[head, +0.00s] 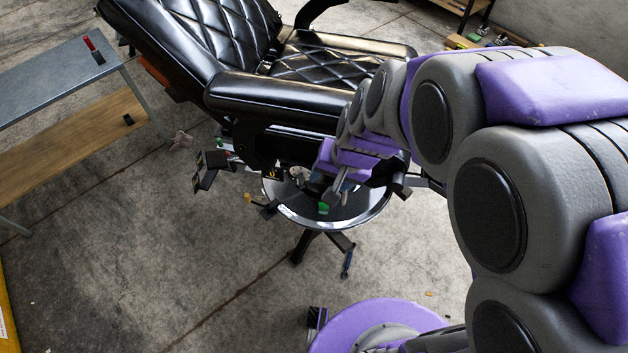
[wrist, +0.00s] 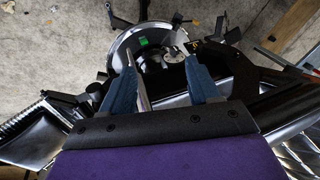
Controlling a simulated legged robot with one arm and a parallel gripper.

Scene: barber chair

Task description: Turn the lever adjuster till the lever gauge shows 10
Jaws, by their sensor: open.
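My gripper (head: 338,188) is beside the chair's seat, above the round chrome-rimmed base plate. In the wrist view its two blue-grey fingers (wrist: 156,58) are spread apart with nothing held between them. A small green piece (head: 323,208) sits just below the fingertips; it also shows in the wrist view (wrist: 142,41), between and beyond the fingers. A small dark part with a yellow mark (head: 272,172) is left of the gripper, and a similar mark (wrist: 194,43) is right of the fingers in the wrist view. I cannot tell which part is the lever adjuster or read the lever gauge.
The black padded barber chair (head: 270,95) stands behind the gripper. Dark box-like panels (head: 205,172) and a yellow-tipped part (head: 248,198) stick out at its left. A grey-topped table (head: 60,85) with a wooden shelf is farther left. The floor in front is mostly clear.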

